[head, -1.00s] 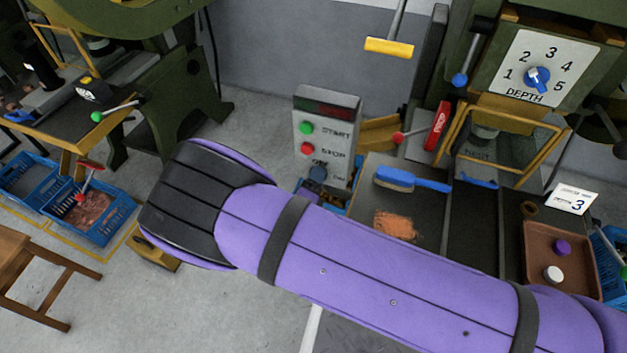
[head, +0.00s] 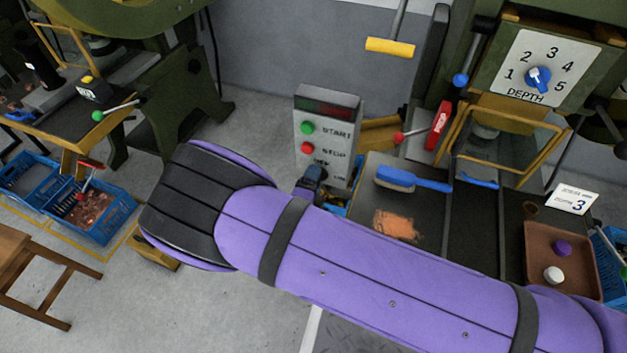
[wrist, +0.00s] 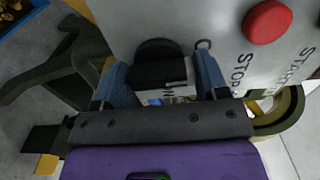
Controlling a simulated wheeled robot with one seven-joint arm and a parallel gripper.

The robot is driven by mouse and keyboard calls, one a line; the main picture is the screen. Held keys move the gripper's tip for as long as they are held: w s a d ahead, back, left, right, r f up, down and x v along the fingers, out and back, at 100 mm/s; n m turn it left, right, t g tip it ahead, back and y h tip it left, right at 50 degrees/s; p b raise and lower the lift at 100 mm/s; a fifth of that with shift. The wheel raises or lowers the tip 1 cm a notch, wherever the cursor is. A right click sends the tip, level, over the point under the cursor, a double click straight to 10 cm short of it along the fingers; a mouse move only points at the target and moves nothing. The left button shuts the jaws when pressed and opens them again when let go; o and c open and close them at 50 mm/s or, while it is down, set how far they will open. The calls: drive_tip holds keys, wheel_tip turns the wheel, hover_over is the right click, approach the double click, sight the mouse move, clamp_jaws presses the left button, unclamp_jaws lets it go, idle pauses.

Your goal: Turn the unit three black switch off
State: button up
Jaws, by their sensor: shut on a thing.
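The grey control box (head: 328,112) stands upright in the middle of the head view, with a green START button (head: 306,128) and a red STOP button (head: 307,149). Its black switch (wrist: 158,62) is at the lower part of the panel, below STOP, and shows close up in the wrist view. My gripper (wrist: 165,78) has its blue fingers on either side of the switch and is shut on it. In the head view my gripper (head: 312,182) is at the panel's lower edge, and the switch is hidden there. The switch's label is mostly covered.
A green press with a depth dial (head: 538,76) stands at the right. Its bench holds a blue brush (head: 398,180) and a brown tray (head: 540,240). A red-handled lever (head: 438,125) is right of the box. Blue crates (head: 115,222) and a wooden stool (head: 30,262) are at the left.

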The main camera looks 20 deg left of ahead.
drive_tip(key=o, duration=0.9)
drive_tip(key=shift+o, duration=0.2)
drive_tip(key=shift+s, duration=0.15)
drive_tip(key=s, duration=1)
drive_tip(key=shift+s+a, duration=0.3)
drive_tip(key=shift+a, duration=0.1)
